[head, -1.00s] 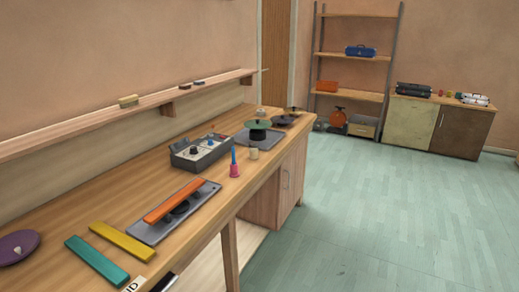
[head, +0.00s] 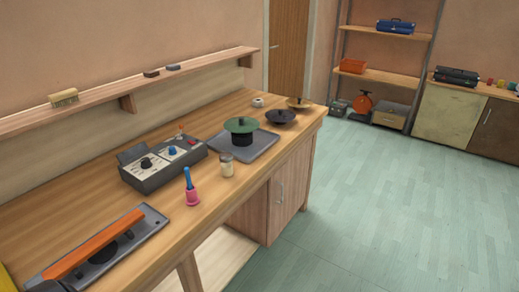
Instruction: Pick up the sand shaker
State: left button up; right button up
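A small glass jar (head: 227,168) with pale contents and a greyish lid stands upright on the wooden workbench (head: 75,222), close to its front edge; it looks like the sand shaker. It stands apart from the things around it, between a pink hand bell with a blue handle (head: 191,190) and a grey tray (head: 259,146). Neither of my grippers shows in the head view.
A grey control box (head: 163,163) lies behind the bell. A green-topped dark stand (head: 240,130) is on the tray, with dark and tan lids (head: 281,116) beyond. An orange bar (head: 95,243) lies nearer. Green floor (head: 380,200) right of the bench is clear.

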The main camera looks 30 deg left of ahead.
aim_at(226, 158)
jog(key=i+u, duration=0.25)
jog(key=i, duration=0.2)
jog(key=i+l+u, duration=0.2)
jog(key=i, duration=0.3)
jog(key=i+l+u, duration=0.25)
jog(key=i, duration=0.2)
